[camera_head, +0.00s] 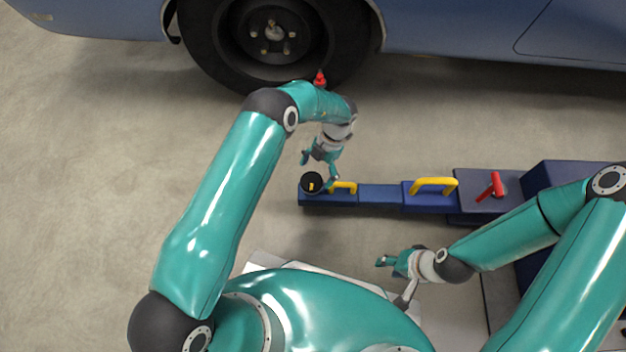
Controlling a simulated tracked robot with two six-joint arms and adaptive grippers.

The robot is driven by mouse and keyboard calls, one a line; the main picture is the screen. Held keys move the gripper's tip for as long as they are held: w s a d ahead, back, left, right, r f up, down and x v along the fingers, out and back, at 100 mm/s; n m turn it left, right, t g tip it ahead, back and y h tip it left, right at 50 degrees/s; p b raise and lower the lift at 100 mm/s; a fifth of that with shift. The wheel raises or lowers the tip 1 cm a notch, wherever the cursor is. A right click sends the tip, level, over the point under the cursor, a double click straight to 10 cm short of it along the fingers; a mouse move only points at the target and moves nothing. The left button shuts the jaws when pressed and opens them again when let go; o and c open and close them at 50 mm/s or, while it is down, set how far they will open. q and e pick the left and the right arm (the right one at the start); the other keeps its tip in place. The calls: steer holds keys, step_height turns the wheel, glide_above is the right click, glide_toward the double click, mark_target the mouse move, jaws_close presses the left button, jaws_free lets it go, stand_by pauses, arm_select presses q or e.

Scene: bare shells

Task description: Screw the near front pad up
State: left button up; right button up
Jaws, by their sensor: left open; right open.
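A round black pad (310,186) with a yellow mark on top sits at the left end of a low blue lift arm (380,197). I take it to be the near front pad. My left gripper (319,170) is open just above and beside the pad, with its fingers pointing down and one finger close to the pad's right side. I cannot tell whether it touches. My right gripper (391,281) is open and empty, low and nearer to me, well apart from the lift arm.
A blue car (450,30) with a dark wheel (275,35) stands at the back. The lift arm carries yellow handles (435,184) and a red lever (491,187); a blue block (570,175) is at its right. A red knob (320,78) shows behind my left arm. Floor at left is clear.

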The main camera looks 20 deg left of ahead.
arm_select(q)
steer(key=v, duration=0.6)
steer(key=shift+r, duration=0.3)
steer(key=shift+w+d, duration=0.1)
